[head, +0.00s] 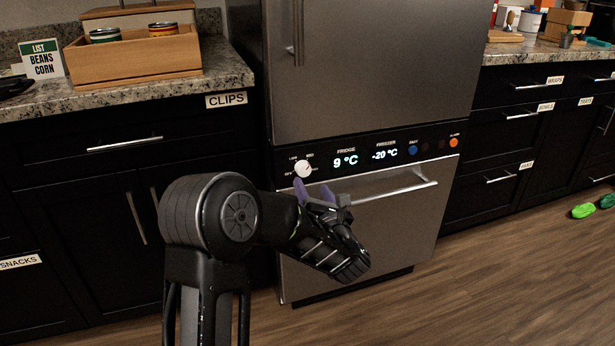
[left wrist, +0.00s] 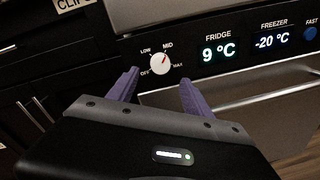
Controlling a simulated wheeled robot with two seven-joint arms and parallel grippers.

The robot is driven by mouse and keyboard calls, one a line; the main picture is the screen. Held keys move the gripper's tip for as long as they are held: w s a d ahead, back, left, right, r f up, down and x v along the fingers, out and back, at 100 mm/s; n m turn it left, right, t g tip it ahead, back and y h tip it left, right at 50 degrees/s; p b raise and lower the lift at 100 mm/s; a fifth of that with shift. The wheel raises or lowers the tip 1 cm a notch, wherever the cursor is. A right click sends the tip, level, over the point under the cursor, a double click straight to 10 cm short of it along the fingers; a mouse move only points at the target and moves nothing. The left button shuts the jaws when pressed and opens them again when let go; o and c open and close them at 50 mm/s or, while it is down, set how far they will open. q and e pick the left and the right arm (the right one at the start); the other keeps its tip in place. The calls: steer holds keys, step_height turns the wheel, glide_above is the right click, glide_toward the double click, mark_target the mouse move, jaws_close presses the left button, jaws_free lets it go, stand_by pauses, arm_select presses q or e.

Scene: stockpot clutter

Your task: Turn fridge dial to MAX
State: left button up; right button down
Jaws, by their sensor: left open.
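The fridge dial (head: 303,169) is a white round knob with a red pointer mark, at the left end of the black control panel. In the left wrist view the dial (left wrist: 160,64) has the labels OFF, LOW, MID and MAX around it. Its red mark points up and slightly right, close to MID. My left gripper (head: 316,192) is open, its purple fingers just below the dial in the head view. In the left wrist view the fingers (left wrist: 156,82) are spread below and to either side of the dial, with nothing between them. My right gripper is not in view.
The control panel (head: 371,151) also shows FRIDGE 9 °C and FREEZER -20 °C, with a blue button (head: 412,150) and an orange button (head: 453,142). A metal bar handle (head: 385,191) sticks out below the panel. Black cabinets stand on both sides.

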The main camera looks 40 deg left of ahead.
mark_target(304, 173)
arm_select(q)
steer(key=b+x, duration=0.1)
steer(key=x, duration=0.6)
steer(key=shift+w+a, duration=0.1)
steer(key=shift+a, duration=0.05)
jaws_close()
stand_by(0.4)
